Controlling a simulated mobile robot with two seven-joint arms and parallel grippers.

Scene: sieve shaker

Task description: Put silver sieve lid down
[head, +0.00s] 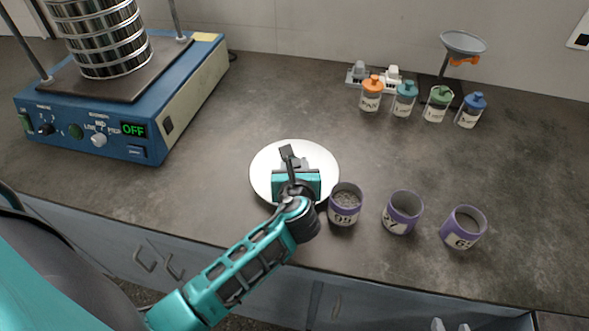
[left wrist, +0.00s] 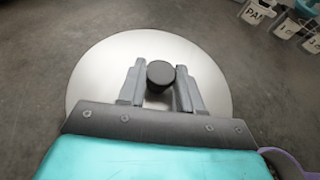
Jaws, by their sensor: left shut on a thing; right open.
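The silver sieve lid (head: 262,178) is a pale round disc lying flat at the middle of the grey counter, left of the purple cups. I cannot tell whether it touches the counter or hovers just above it. My left gripper (head: 301,166) is over the lid and hides part of it. In the left wrist view the lid (left wrist: 92,82) fills the middle, and its black knob (left wrist: 160,74) sits between the gripper's two fingers, which are shut on it. My right gripper (head: 450,326) just shows at the bottom edge, with its fingertips apart and empty.
Purple cups (head: 403,212) stand close to the lid's right. The blue sieve shaker (head: 150,120), its display reading OFF, stands at the back left with a sieve stack (head: 108,40). Several labelled jars (head: 404,100) and a funnel stand (head: 463,43) are at the back right. Counter between is clear.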

